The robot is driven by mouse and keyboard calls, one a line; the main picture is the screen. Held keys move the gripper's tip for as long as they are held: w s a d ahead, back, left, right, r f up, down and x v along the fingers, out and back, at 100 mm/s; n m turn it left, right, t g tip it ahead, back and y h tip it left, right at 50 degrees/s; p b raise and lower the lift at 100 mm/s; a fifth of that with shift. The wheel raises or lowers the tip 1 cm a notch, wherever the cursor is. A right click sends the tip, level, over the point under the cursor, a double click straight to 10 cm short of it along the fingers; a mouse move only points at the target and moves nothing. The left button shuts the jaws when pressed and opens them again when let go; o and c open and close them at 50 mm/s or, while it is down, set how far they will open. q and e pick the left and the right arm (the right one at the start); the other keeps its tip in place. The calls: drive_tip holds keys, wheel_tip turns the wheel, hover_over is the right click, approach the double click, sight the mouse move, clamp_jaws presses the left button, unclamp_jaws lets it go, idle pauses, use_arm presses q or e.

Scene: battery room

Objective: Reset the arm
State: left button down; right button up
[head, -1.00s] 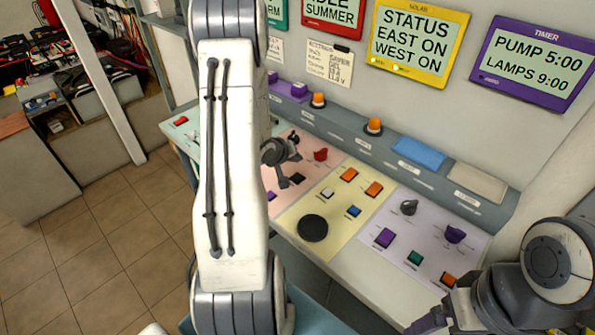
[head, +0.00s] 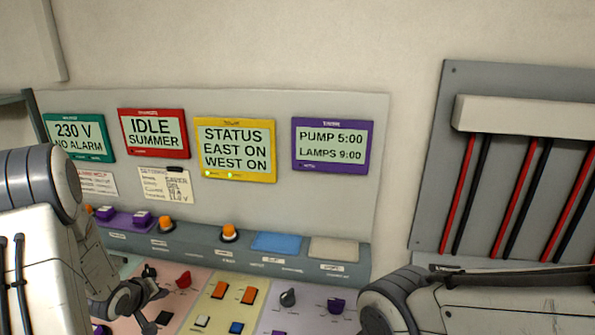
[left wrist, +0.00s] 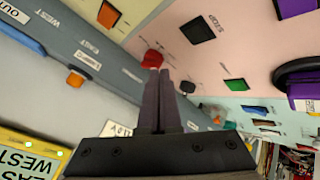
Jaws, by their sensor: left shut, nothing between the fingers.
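My left gripper (head: 154,293) hangs over the pink section at the left of the control desk. In the left wrist view its two dark fingers (left wrist: 157,95) are together with nothing between them. The red knob (left wrist: 152,59) shows just beyond the fingertips in that view; contact cannot be told. The same red knob (head: 184,280) shows right of the gripper in the head view. My right arm enters at the lower right of the head view, and its gripper is outside the frame.
Above the desk are a green screen (head: 80,137), red screen (head: 153,133), yellow screen (head: 234,149) and purple screen (head: 332,146). A blue plate (head: 277,243) lies on the ledge. Red and black cables (head: 516,195) hang at right.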

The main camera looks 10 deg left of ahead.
use_arm(q)
drive_tip(key=s+d+r+m+g, duration=0.2)
drive_tip(key=s+d+r+m, duration=0.15)
drive_tip(key=d, duration=0.85)
drive_tip(key=s+d+r+m+g, duration=0.2)
drive_tip(key=d+r+m, duration=0.3)
drive_tip(key=d, duration=0.7)
drive_tip(key=s+d+r+m+g, duration=0.1)
drive_tip(key=s+d+m, duration=0.1)
drive_tip(key=s+d, duration=0.2)
drive_tip(key=s+d+r+m+g+h, duration=0.1)
drive_tip(key=s+d+r+m+g, duration=0.1)
drive_tip(key=s, duration=0.8)
drive_tip(key=s+d+r+m+g+h, duration=0.1)
drive_tip(key=s+d+m, duration=0.3)
drive_tip(key=s+d, duration=0.2)
drive_tip(key=shift+s+r+g, duration=0.3)
drive_tip(key=shift+s+g, duration=0.1)
drive_tip(key=shift+s, duration=0.4)
